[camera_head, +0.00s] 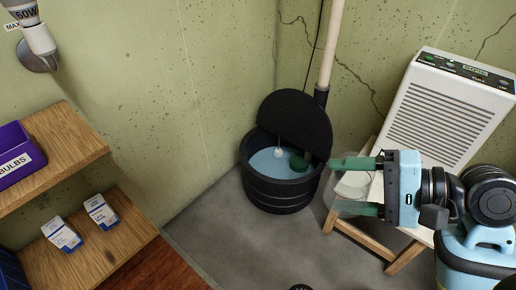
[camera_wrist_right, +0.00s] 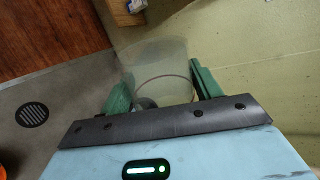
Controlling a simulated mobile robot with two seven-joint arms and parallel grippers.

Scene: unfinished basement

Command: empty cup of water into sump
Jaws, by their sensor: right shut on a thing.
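The sump (camera_head: 284,198) is a round black basin in the corner with its dark lid (camera_head: 296,122) raised. Pale blue water (camera_head: 268,160) shows inside, with a green part and a small white ball. My right gripper (camera_head: 341,187) is just right of the sump, its green fingers pointing left. It is shut on a clear cup (camera_head: 350,187), which also shows between the fingers in the right wrist view (camera_wrist_right: 157,62). I cannot tell how much water the cup holds. My left gripper is not in view.
A white dehumidifier (camera_head: 440,110) stands on a wooden stand (camera_head: 404,259) behind my right arm. A pale pipe (camera_head: 329,45) rises behind the sump. Wooden shelves (camera_head: 50,150) with boxes are at left. Grey floor (camera_head: 245,245) is clear in front of the sump.

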